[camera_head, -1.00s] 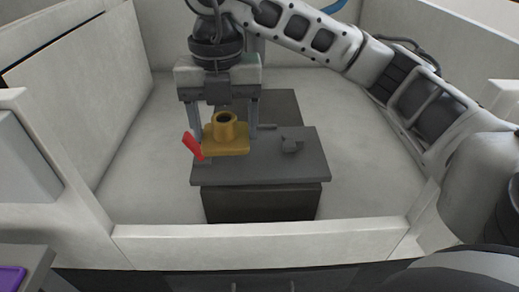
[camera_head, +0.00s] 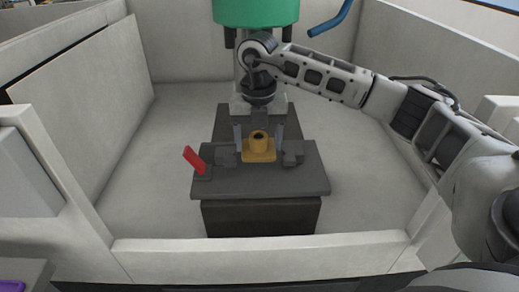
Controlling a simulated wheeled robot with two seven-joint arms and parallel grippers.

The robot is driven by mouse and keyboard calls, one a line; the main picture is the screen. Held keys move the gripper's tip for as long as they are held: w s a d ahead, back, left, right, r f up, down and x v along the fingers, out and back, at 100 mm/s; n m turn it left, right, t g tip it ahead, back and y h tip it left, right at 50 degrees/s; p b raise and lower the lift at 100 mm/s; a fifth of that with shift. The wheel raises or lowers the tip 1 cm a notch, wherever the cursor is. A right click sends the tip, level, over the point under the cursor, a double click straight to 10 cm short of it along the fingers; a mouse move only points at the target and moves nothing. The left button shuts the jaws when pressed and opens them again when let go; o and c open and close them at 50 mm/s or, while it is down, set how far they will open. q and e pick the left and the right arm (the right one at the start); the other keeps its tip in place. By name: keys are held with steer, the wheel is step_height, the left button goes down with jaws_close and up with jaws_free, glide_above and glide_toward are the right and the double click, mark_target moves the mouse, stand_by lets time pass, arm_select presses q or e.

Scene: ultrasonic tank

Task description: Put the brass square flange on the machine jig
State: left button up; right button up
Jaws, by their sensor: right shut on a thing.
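The brass square flange (camera_head: 259,150) has a square base and a round hollow boss. It sits low at the machine jig (camera_head: 262,183), a dark grey plate on a darker block, between two grey blocks at its left and right. My right gripper (camera_head: 259,137) reaches in from behind, with one finger on each side of the flange, shut on it. Whether the flange's underside touches the jig I cannot tell. A red lever (camera_head: 193,160) stands tilted at the jig's left end. My left gripper is not in view.
Pale walls enclose the jig, with a low front wall (camera_head: 262,250). A green machine head (camera_head: 257,12) hangs above and behind my right wrist. A blue hose (camera_head: 331,20) is at the upper right. The pale floor left of the jig is clear.

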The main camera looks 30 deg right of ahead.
mark_target(260, 151)
steer(key=shift+w+d+f, duration=0.1)
steer(key=shift+d+f, duration=0.1)
steer(key=shift+f, duration=1.45)
steer(key=shift+f, duration=0.2)
steer(key=o, duration=1.3)
steer(key=shift+c, duration=0.2)
step_height(260, 151, up, 12)
steer(key=shift+r, duration=0.15)
